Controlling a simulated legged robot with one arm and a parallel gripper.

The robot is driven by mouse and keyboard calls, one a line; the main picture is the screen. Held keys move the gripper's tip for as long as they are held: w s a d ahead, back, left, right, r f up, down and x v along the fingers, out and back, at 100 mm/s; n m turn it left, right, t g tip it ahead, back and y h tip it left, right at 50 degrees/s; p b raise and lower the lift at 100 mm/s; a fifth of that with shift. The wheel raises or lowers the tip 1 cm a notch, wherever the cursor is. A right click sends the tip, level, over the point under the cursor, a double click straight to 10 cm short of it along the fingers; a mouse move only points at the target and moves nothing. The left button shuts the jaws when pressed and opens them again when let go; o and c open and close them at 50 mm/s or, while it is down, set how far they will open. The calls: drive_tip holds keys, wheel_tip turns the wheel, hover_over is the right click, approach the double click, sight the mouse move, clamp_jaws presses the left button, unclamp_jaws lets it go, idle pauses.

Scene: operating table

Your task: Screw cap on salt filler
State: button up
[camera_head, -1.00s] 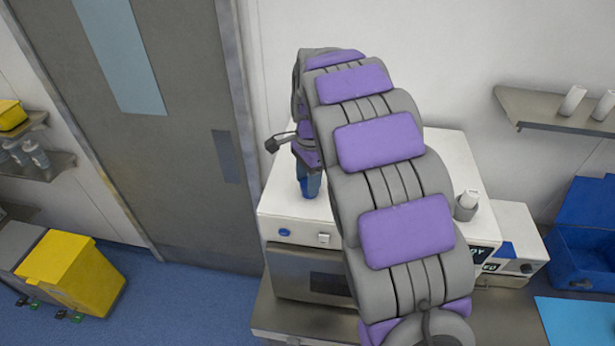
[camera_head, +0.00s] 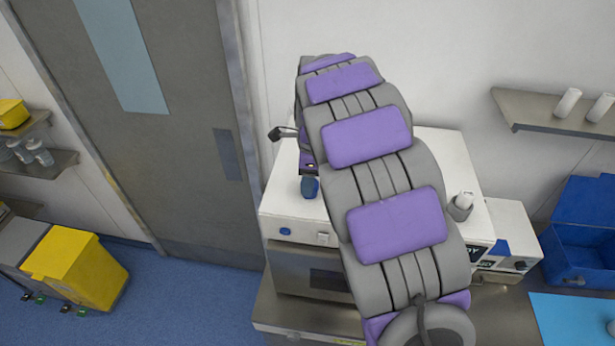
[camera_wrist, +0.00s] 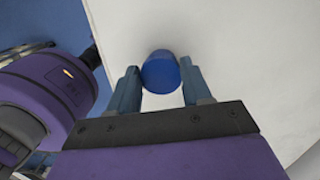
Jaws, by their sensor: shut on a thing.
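A round blue cap (camera_wrist: 161,71) sits between the two fingertips of my gripper (camera_wrist: 161,90) in the wrist view, above a plain white surface. The fingers are closed on its sides. In the head view my gripper (camera_head: 310,187) is low over the left part of the white machine's top (camera_head: 283,192), partly hidden by my own arm. I cannot make out a salt filler opening; whether the cap touches the surface or is seated on anything cannot be told.
A small white bottle in a grey holder (camera_head: 461,207) stands at the machine's right side. A blue crate (camera_head: 578,248) is at the far right. A shelf (camera_head: 545,112) with white bottles is on the wall. A yellow bin (camera_head: 75,268) stands at the left.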

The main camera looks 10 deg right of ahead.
drive_tip(key=o, duration=1.3)
drive_tip(key=shift+r, duration=0.1)
wheel_tip(320, 180, up, 16)
drive_tip(key=d+b, duration=0.1)
drive_tip(key=b, duration=0.2)
drive_tip(key=s+f+n+b, duration=0.7)
drive_tip(key=s+f+b, duration=0.1)
drive_tip(key=s+f, duration=0.4)
drive_tip(key=s+f+n+g+b, duration=0.1)
drive_tip(key=s+f+n+b, duration=0.6)
drive_tip(key=s+f, duration=0.6)
drive_tip(key=s+f+n+h+b, duration=0.1)
drive_tip(key=s+f+n+b, duration=0.6)
drive_tip(key=s+f, duration=0.5)
drive_tip(key=shift+s+a+f+g+b, duration=0.1)
drive_tip(key=shift+a+f+g+b, duration=0.1)
drive_tip(key=shift+f+b, duration=0.4)
drive_tip(key=shift+s+a+f+g+b, duration=0.1)
drive_tip(key=shift+a+f+g+b, duration=0.1)
drive_tip(key=shift+f+b, duration=0.4)
